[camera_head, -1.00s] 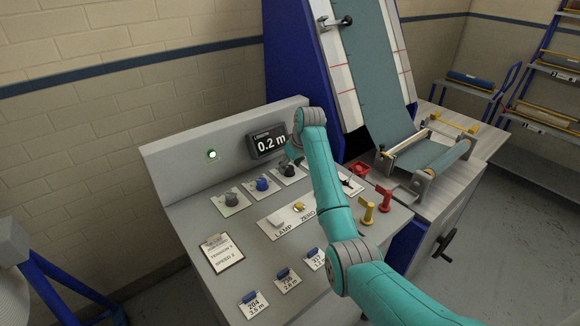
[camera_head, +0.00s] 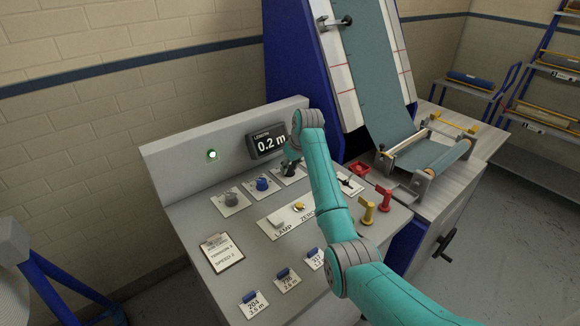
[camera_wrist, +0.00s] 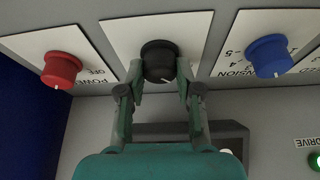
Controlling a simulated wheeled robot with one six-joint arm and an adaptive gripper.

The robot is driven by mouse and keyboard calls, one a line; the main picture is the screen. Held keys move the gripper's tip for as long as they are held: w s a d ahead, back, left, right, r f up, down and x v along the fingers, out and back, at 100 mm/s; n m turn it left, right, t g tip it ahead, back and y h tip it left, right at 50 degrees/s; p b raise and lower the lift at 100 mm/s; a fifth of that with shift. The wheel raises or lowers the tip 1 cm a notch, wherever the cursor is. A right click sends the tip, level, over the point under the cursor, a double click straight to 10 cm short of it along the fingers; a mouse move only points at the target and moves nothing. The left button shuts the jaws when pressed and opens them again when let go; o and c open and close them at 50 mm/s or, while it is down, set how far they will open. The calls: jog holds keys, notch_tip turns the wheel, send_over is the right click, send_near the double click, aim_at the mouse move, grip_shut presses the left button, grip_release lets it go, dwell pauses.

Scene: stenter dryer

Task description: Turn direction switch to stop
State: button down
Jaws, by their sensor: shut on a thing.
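The direction switch appears to be the black round knob (camera_wrist: 160,58) on a white plate in the wrist view. Its label is hidden. A white pointer mark on its face points down and slightly right in that view. My gripper (camera_wrist: 160,74) has one finger on each side of the knob and is shut on it. In the head view my gripper (camera_head: 290,165) is at the black knob (camera_head: 287,171) below the display, and it partly covers the knob.
A red power knob (camera_wrist: 62,69) and a blue tension knob (camera_wrist: 269,56) flank the black knob. The display (camera_head: 267,143) reads 0.2 m. A green lamp (camera_head: 212,155) is lit. Yellow (camera_head: 367,212) and red (camera_head: 384,198) handles stand right of my arm.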

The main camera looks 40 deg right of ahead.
jog(key=m+h, duration=0.1)
jog(key=m, duration=0.3)
jog(key=shift+a+h, duration=0.15)
jog(key=shift+h, duration=0.25)
jog(key=shift+w+m+g+h, duration=0.1)
jog(key=shift+m+g+h, duration=0.5)
jog(key=shift+m, duration=1.5)
jog(key=c, duration=0.8)
grip_release()
jog(key=v, duration=1.2)
